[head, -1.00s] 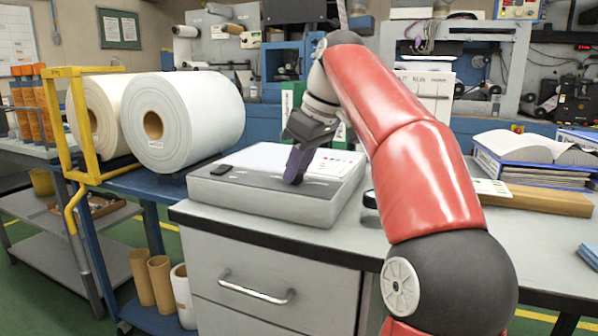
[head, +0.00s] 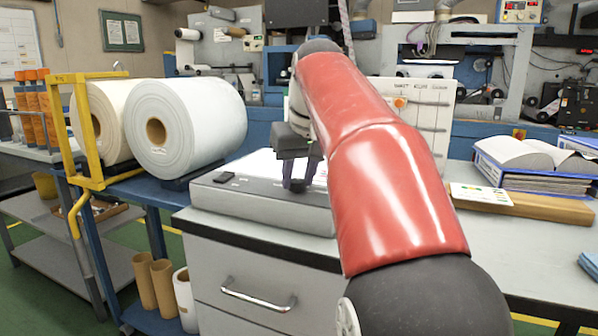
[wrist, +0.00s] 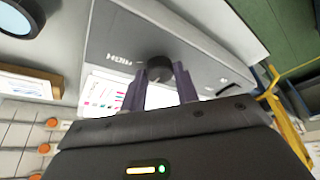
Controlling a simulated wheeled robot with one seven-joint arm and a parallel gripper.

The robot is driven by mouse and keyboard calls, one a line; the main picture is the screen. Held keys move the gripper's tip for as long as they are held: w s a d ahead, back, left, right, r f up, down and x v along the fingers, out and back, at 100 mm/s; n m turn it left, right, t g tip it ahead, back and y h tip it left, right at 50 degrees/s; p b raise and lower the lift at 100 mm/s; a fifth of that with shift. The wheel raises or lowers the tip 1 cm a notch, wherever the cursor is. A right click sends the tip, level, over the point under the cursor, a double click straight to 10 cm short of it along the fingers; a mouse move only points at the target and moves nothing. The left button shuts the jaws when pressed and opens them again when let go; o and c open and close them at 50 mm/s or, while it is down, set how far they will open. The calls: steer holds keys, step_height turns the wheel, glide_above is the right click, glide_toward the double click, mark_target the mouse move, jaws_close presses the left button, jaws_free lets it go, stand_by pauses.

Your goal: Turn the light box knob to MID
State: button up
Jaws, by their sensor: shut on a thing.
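The light box (head: 262,208) is a low grey box with a sloped front panel on the cabinet top. My gripper (head: 297,187) points down at its panel with dark purple fingers. In the wrist view, the fingers of my gripper (wrist: 160,78) stand on either side of the dark round knob (wrist: 159,67) and are shut on it. A label that seems to read HIGH shows upside down beside the knob. The knob's pointer and the MID mark cannot be made out.
A small black switch (head: 225,177) is on the light box's left side. Large white rolls (head: 187,120) stand on the blue cart at left, beside a yellow frame (head: 83,140). Open binders (head: 520,160) and a wooden board (head: 525,205) lie at right.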

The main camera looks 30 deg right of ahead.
stand_by(0.4)
steer(key=o, duration=1)
steer(key=shift+r, duration=0.1)
steer(key=p+v, duration=0.2)
steer(key=v, duration=0.5)
steer(key=shift+s+a+r, duration=0.1)
steer(key=shift+s+r, duration=0.05)
steer(key=shift+r, duration=0.15)
